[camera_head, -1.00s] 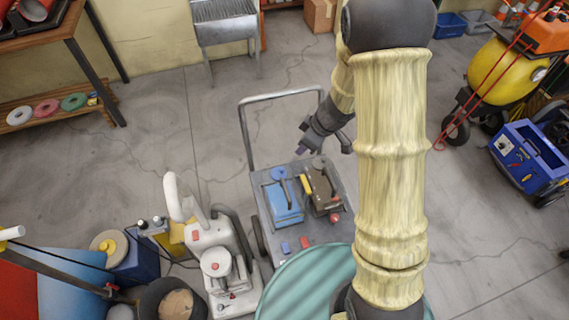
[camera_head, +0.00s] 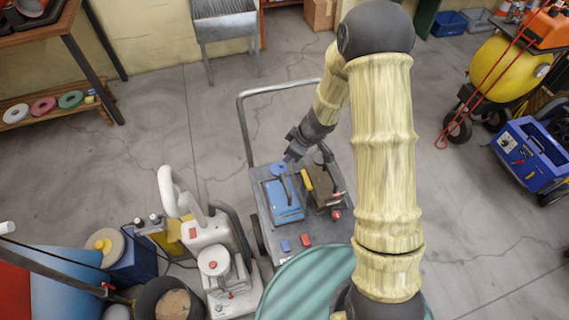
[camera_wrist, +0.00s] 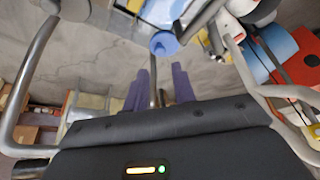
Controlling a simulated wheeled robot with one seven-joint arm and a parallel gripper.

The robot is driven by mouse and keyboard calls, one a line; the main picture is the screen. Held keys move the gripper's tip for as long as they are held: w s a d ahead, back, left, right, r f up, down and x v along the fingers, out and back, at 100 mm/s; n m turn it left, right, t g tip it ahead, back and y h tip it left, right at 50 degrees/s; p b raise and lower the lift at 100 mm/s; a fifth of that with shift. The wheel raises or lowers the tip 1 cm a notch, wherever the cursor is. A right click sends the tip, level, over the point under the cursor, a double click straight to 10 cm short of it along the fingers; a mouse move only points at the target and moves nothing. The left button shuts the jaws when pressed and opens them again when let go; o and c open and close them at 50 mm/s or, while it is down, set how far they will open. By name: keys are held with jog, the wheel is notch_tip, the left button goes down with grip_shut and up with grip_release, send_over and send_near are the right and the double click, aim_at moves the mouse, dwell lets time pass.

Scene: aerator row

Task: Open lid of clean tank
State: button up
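A blue tank (camera_head: 287,208) with a round blue lid (camera_head: 278,169) and a dark bar on top sits on the left part of the grey cart. A brown tank (camera_head: 328,198) with a yellow part stands beside it on the right; neither is labelled legibly. My gripper (camera_head: 290,157) is just above and to the right of the blue lid, pointing down-left. In the wrist view my gripper (camera_wrist: 162,70) has two purple fingers apart, with the round blue lid (camera_wrist: 164,44) beyond their tips. A thin grey bar shows between the fingers; contact cannot be told.
The grey cart (camera_head: 330,232) has a tall push handle (camera_head: 243,125) at its left and back. A white machine (camera_head: 212,240) stands close on its left. A green ribbed round surface (camera_head: 300,288) is in front. Open floor lies behind and right.

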aim_at(282, 164)
jog(key=b+x, duration=0.2)
jog(key=x, duration=0.5)
jog(key=shift+r, duration=0.1)
grip_shut()
